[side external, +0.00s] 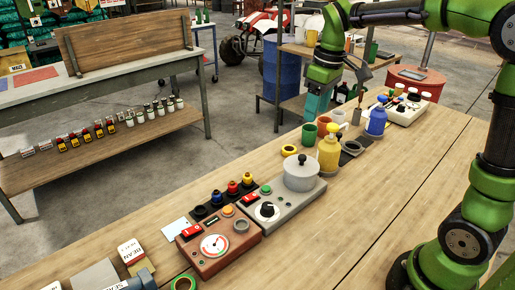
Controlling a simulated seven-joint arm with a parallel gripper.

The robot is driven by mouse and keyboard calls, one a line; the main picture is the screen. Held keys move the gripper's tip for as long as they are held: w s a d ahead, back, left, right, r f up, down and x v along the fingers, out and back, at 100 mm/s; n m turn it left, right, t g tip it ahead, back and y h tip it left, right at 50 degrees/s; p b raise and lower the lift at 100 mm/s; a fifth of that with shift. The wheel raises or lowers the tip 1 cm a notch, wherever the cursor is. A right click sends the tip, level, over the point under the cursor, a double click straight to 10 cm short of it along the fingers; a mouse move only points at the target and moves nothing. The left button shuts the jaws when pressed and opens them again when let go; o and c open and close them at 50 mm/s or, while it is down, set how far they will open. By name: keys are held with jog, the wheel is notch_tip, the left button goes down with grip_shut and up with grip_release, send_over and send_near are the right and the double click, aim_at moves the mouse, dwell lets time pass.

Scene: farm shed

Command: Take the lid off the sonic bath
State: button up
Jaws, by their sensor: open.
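The sonic bath (282,205) is a light grey box on the bench, with a black knob and a red switch on its top. Its lid (301,171) is a round, pale grey cover with a small black knob, seated on the round tub at the box's right end. My gripper (358,88) is open, beyond and above the bath to its upper right, clear of the lid. Its fingers are small and dark here, and what lies between them is hard to see.
A yellow bottle (328,152) stands just right of the lid, with a blue bottle (376,122) farther back. A brown gauge box (217,243) sits to the bath's left. The bench front is clear.

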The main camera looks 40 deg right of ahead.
send_over(302, 156)
jog(key=s, duration=0.1)
jog(key=f, duration=0.9)
jog(key=shift+s+d, duration=0.1)
jog(key=shift+d, duration=0.15)
jog(key=shift+w+a+f, duration=0.1)
jog(key=shift+w+f, duration=0.05)
jog(key=shift+f, duration=0.75)
jog(key=shift+w+f, duration=0.2)
jog(key=shift+f, duration=0.65)
jog(key=shift+w+a+f, duration=0.1)
jog(key=shift+w+f, duration=0.05)
jog(key=shift+f, duration=0.75)
jog(key=shift+c, duration=0.3)
grip_shut()
